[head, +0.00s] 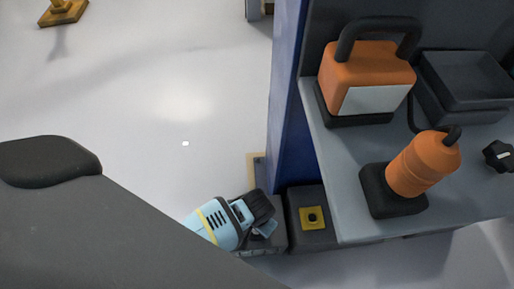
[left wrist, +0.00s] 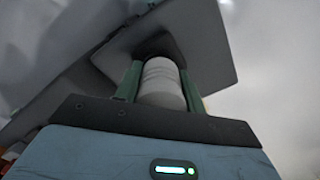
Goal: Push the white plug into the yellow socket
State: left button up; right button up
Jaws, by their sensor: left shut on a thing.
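The yellow socket (head: 305,219) is a small square plate with a dark hole, set in a dark grey block low beside the blue post in the head view. My left gripper (head: 267,228), light blue with a black front, is just left of this block. In the left wrist view, the left gripper (left wrist: 161,88) has its two green fingers shut on the white plug (left wrist: 162,85), a ribbed white cylinder. The plug's far end meets a dark patch on a grey square face; I cannot tell whether they are joined. The plug is not clear in the head view. My right gripper is out of view.
The blue post (head: 290,100) rises behind the gripper. Pale floor (head: 150,100) lies open at left.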

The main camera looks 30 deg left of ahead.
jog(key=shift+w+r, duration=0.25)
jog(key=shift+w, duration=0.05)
pick_arm(q)
jog(key=shift+f, duration=0.1)
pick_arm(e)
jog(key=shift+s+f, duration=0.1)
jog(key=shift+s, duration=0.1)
pick_arm(q)
jog(key=shift+f, duration=0.2)
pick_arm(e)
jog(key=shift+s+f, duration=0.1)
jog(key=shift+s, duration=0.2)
pick_arm(q)
jog(key=shift+f, duration=0.3)
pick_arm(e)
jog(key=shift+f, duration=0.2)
